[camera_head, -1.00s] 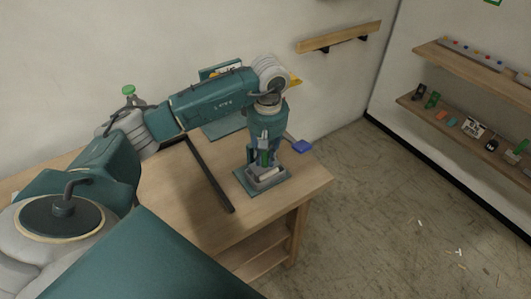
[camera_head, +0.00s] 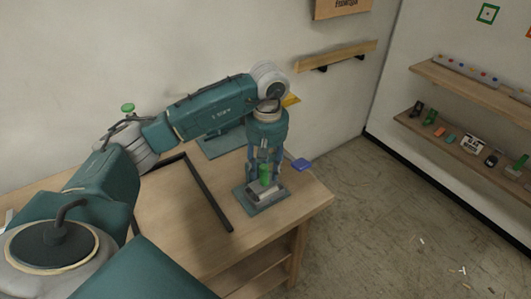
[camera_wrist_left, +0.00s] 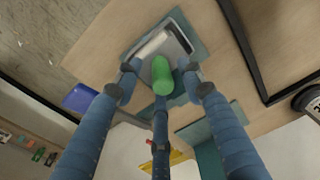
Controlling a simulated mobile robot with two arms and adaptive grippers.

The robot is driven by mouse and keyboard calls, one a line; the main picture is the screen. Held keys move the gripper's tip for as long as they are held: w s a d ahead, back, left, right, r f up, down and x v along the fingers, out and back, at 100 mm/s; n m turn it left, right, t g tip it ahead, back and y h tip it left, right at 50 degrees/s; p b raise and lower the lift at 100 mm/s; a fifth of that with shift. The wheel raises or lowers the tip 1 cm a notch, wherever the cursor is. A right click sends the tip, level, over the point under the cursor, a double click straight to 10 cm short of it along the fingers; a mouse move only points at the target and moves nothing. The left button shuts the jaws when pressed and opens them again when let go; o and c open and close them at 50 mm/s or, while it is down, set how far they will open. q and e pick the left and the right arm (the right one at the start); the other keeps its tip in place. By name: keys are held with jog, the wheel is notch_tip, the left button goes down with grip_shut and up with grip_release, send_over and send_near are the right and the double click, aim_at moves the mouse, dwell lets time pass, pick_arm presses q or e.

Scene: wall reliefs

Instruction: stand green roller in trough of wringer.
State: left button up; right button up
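The wringer (camera_head: 243,196) is a teal-based tray with a grey trough and a pale lying roller (camera_wrist_left: 153,46), on the wooden table. The green roller (camera_head: 265,176) stands about upright at the wringer, beside the pale roller; its foot is partly hidden, so how it sits in the trough is hard to see. My left gripper (camera_head: 264,172) points down over it. In the left wrist view its three blue fingers surround the green roller (camera_wrist_left: 162,75), with gaps visible at its left and right sides. My right gripper is not in view.
A blue block (camera_head: 301,164) lies near the table's right edge. A dark angled bar (camera_head: 207,190) lies on the table left of the wringer. A teal plate (camera_head: 222,144) is behind my arm. Wall shelves (camera_head: 470,150) with small objects are at the right.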

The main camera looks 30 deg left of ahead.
pick_arm(q)
jog(key=r, duration=0.2)
jog(key=r+b, duration=0.1)
jog(key=r, duration=0.5)
jog(key=shift+d+r, duration=0.2)
jog(key=shift+d, duration=0.05)
jog(key=shift+s+r, duration=0.1)
jog(key=shift+r, duration=0.3)
